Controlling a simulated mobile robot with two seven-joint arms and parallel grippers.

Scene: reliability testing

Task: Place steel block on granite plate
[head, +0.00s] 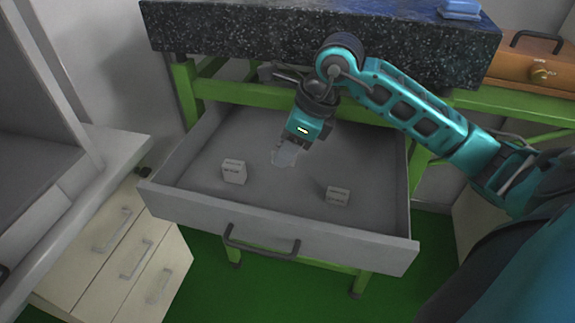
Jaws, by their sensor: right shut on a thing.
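The granite plate (230,32) is a thick, dark speckled slab on a green stand at the back. An open grey drawer (190,203) extends from below it. Two small light steel blocks rest in the drawer: one block (234,171) at the left and one block (338,197) at the right. My right gripper (287,150) points down into the drawer, shut on a pale grey block (285,157) behind and between the other two. Whether this held block touches the drawer floor I cannot tell. My left gripper is not in view.
A blue object (461,8) lies on the granite plate's right end. An orange wooden case (528,65) with a black handle stands at the right. A cream drawer cabinet (120,245) is at the left. The drawer's front wall and handle (262,250) face me.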

